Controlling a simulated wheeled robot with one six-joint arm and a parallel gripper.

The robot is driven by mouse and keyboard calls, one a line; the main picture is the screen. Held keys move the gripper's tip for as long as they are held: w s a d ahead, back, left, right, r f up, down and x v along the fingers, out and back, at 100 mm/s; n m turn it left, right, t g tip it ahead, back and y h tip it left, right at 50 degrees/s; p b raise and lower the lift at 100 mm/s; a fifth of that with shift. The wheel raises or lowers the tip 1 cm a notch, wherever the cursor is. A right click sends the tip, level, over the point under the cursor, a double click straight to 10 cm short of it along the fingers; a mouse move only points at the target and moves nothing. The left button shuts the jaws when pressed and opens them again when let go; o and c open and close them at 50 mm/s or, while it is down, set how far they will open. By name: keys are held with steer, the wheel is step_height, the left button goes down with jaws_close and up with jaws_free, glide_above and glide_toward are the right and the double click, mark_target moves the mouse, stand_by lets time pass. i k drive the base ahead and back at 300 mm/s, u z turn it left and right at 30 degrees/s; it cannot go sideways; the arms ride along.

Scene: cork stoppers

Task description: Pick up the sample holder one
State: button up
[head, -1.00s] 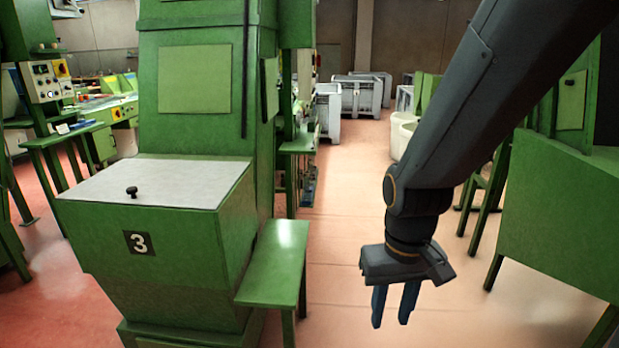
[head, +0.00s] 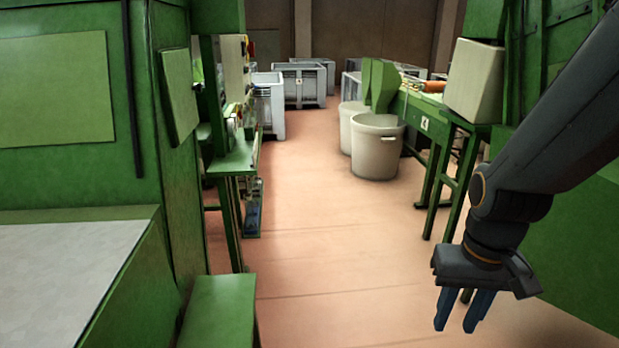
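My gripper (head: 462,312) hangs at the lower right of the head view, pointing down over the floor. Its two blue fingers are a little apart, with nothing seen between them. No sample holder can be made out in this view.
A green machine with a pale top (head: 60,270) fills the left, with a small green bench (head: 218,308) beside it. Two pale bins (head: 377,150) and a green table (head: 425,122) stand ahead on the right. Grey crates (head: 298,86) are at the back. The floor aisle (head: 320,230) between is clear.

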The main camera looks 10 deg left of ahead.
mark_target(250, 179)
steer(key=z, duration=0.1)
steer(key=i, duration=1.75)
steer(key=u, duration=0.8)
steer(key=i, duration=0.85)
steer(key=u, duration=0.45)
